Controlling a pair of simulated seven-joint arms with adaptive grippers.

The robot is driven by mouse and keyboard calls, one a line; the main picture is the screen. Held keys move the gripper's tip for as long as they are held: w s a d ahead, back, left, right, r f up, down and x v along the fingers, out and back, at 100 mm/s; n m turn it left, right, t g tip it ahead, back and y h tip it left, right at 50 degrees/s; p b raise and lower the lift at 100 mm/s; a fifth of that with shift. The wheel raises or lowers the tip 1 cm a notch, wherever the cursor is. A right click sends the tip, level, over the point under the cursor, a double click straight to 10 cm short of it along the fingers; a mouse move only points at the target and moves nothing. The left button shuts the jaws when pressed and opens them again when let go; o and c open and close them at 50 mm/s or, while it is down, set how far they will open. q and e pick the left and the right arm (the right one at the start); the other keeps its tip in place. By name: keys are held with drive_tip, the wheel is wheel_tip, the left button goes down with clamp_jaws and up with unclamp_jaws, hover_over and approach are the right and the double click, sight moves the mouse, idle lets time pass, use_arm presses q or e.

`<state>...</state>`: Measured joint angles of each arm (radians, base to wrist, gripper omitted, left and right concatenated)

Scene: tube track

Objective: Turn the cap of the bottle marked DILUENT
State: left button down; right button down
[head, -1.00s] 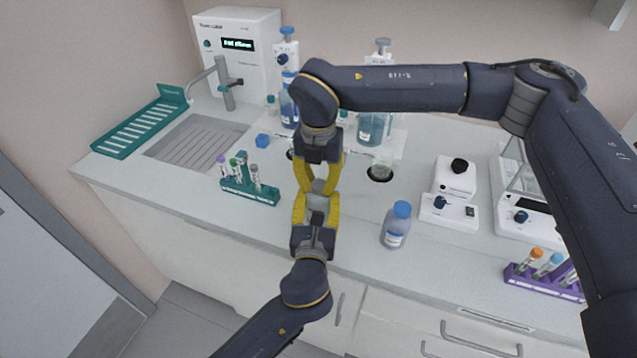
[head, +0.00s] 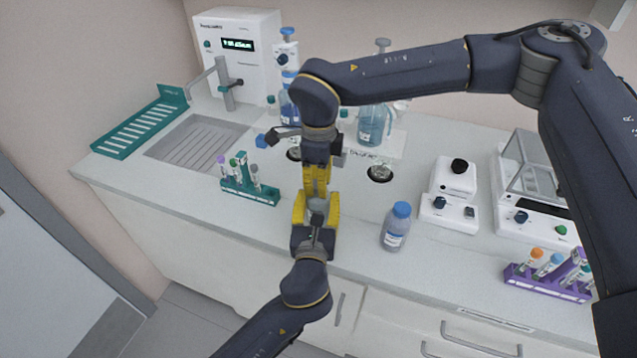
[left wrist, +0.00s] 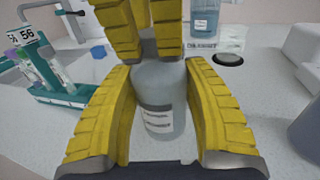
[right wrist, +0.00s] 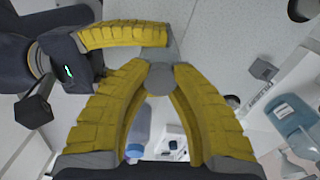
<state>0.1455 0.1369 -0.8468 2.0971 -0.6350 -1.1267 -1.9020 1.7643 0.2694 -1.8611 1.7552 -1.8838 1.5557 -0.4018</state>
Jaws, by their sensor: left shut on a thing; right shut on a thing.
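A bottle with a pale, translucent body (left wrist: 158,88) and a white label stands upright between my left gripper's yellow fingers in the left wrist view. The label's text is too small to read. My left gripper (head: 317,207) is shut on the bottle's body from the front. My right gripper (head: 316,182) points down from above and is shut on the bottle's cap. The grey round cap (right wrist: 160,79) shows between its fingertips in the right wrist view. In the head view, fingers hide most of the bottle and cap.
A blue-capped bottle (head: 396,227) stands to the right, apart from the grippers. A teal tube rack (head: 248,191) is to the left, near the sink (head: 195,143). A purple rack (head: 545,284), a small white device (head: 450,206) and a balance (head: 530,205) occupy the right counter.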

drive_tip(key=n, duration=0.7)
drive_tip(key=shift+r, duration=0.3)
idle(0.4)
drive_tip(key=shift+r, duration=0.7)
drive_tip(key=shift+r, duration=0.2)
drive_tip(key=shift+r, duration=1.95)
use_arm(q)
drive_tip(key=c, duration=0.6)
unclamp_jaws()
drive_tip(key=shift+o, duration=0.2)
